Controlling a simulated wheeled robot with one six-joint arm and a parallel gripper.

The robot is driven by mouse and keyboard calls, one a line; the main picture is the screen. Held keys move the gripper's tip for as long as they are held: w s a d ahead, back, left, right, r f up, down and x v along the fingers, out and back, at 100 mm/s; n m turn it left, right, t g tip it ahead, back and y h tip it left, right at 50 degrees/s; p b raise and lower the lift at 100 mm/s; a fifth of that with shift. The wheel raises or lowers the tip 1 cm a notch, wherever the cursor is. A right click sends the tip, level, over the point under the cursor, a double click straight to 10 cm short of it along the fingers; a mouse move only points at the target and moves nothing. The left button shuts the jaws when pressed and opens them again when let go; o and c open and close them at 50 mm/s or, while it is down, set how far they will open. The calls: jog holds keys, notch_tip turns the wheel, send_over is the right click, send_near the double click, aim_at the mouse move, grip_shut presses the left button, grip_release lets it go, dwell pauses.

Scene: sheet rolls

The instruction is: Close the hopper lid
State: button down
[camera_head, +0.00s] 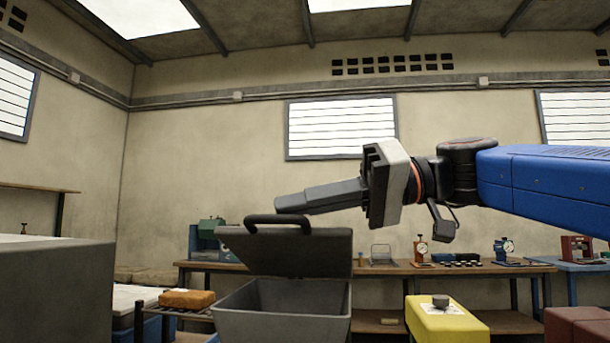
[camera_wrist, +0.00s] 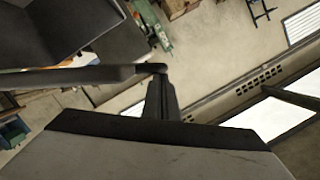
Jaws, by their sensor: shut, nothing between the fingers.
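The grey hopper (camera_head: 283,312) stands in the lower middle of the head view, its open mouth showing. Its lid (camera_head: 290,254) stands raised and tilted above the mouth, with a dark bar handle (camera_head: 278,219) along its top edge. My gripper (camera_head: 279,204) points left, shut and empty, with its fingertips just above the handle. I cannot tell whether they touch it. In the wrist view, my shut gripper (camera_wrist: 160,72) shows in the middle, at the end of a dark bar that seems to belong to the lid. The grey box shape at upper left there seems to be the hopper.
A workbench (camera_head: 390,268) with gauges and small tools runs along the back wall. A yellow block (camera_head: 447,322) stands right of the hopper. An orange-brown block (camera_head: 187,299) lies on a rack to its left. A large grey box (camera_head: 50,292) fills the lower left.

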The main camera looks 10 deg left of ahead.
jog(key=s+f+n+t, duration=0.1)
jog(key=s+f+n, duration=0.2)
jog(key=f, duration=0.8)
jog(key=shift+s+f, duration=0.4)
jog(key=shift+s, duration=0.2)
jog(key=shift+f, duration=0.15)
jog(key=w+d+r, duration=0.1)
jog(key=d+r, duration=0.6)
jog(key=d, duration=0.2)
jog(key=shift+w+d, duration=0.15)
jog(key=shift+d, duration=0.2)
